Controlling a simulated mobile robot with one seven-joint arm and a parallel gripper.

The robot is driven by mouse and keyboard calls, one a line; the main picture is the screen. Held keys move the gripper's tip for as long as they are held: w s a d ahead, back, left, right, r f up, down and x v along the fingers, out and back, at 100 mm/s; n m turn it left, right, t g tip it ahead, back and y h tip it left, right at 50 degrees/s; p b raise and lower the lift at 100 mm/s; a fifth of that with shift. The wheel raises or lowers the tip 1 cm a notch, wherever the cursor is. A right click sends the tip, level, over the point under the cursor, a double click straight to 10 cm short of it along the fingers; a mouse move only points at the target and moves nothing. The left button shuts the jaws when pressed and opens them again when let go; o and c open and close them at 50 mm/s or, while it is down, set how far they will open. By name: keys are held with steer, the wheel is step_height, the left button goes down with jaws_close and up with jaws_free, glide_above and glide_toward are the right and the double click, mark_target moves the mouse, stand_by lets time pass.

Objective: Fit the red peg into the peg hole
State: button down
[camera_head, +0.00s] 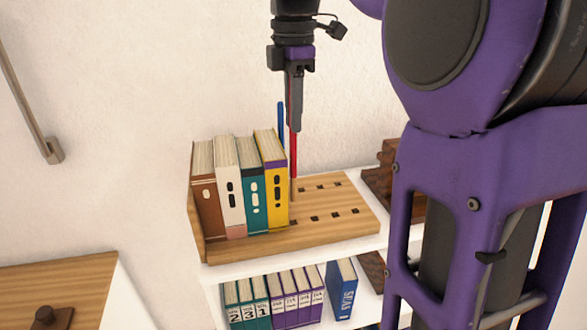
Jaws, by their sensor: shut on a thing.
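My gripper (295,127) points down above the wooden board (350,222) and is shut on the thin red peg (293,155). The peg is upright, just right of the yellow book. Its lower end reaches down close to the board beside that book; I cannot tell whether it is in a hole. The board has two rows of small square dark holes, such as one in the front row (314,219). A blue peg (281,120) stands upright just left of the red one, its lower part hidden behind the books.
Several upright books, with a yellow one (276,190) nearest the peg, fill the board's left part. The board lies on a white shelf (300,254); more books (290,298) stand on the level below. A dark wooden object (381,183) is at the right, partly hidden by my arm.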

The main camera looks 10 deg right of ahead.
step_height(320, 180, down, 9)
steer(key=shift+f+b, duration=0.1)
steer(key=shift+b, duration=0.8)
steer(key=shift+f, duration=0.15)
steer(key=c, duration=0.9)
jaws_free()
steer(key=shift+o, duration=0.2)
step_height(320, 180, up, 12)
steer(key=p, duration=0.3)
